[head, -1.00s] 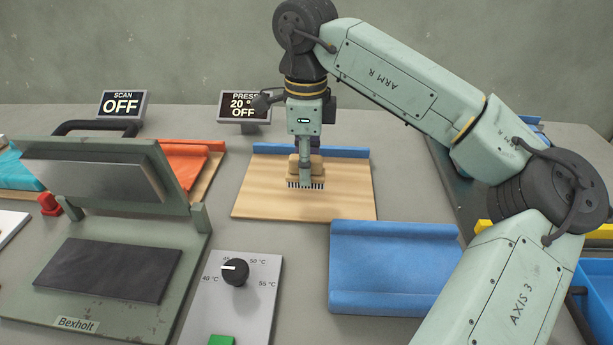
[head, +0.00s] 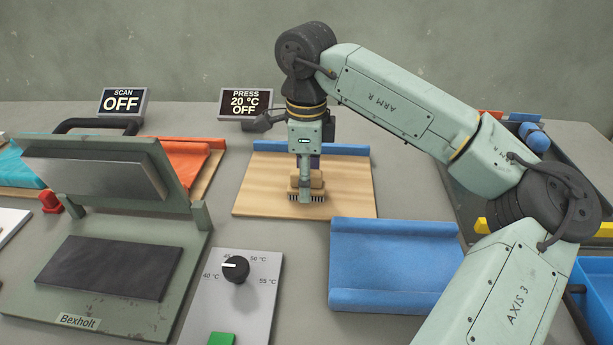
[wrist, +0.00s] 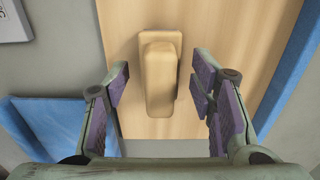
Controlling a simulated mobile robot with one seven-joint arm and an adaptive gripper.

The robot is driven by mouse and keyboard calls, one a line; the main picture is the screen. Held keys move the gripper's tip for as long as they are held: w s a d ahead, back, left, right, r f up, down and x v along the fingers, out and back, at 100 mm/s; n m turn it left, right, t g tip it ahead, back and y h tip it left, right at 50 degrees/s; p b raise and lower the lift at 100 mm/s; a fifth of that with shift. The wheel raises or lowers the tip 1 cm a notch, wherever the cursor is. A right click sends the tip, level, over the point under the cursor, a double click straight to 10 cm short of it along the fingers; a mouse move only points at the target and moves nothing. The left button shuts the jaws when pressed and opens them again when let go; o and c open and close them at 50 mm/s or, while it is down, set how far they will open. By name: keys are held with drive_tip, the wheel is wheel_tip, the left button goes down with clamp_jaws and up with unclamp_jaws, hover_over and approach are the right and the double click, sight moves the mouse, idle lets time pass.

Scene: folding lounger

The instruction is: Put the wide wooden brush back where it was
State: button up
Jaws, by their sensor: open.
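The wide wooden brush (head: 317,182) is on the light wooden board (head: 350,200), with its dark bristles down against the board or very close to it. In the wrist view the brush's block and handle (wrist: 160,82) show from above. My gripper (head: 305,195) is low over the board at the brush. In the wrist view my gripper (wrist: 161,85) is open, with a purple-padded finger on each side of the handle and gaps showing on both sides. One finger hides part of the brush in the head view.
A blue strip (head: 345,150) runs along the board's far edge. A blue tray-like piece (head: 393,270) lies in front of the board to the right. The open press (head: 110,270) and dial panel (head: 235,290) stand left. A dark tray (head: 560,165) is behind my arm.

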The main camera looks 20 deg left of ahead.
drive_tip(key=shift+r, duration=0.1)
wheel_tip(320, 180, up, 12)
drive_tip(key=shift+b, duration=0.3)
idle(0.3)
drive_tip(key=shift+r, duration=0.1)
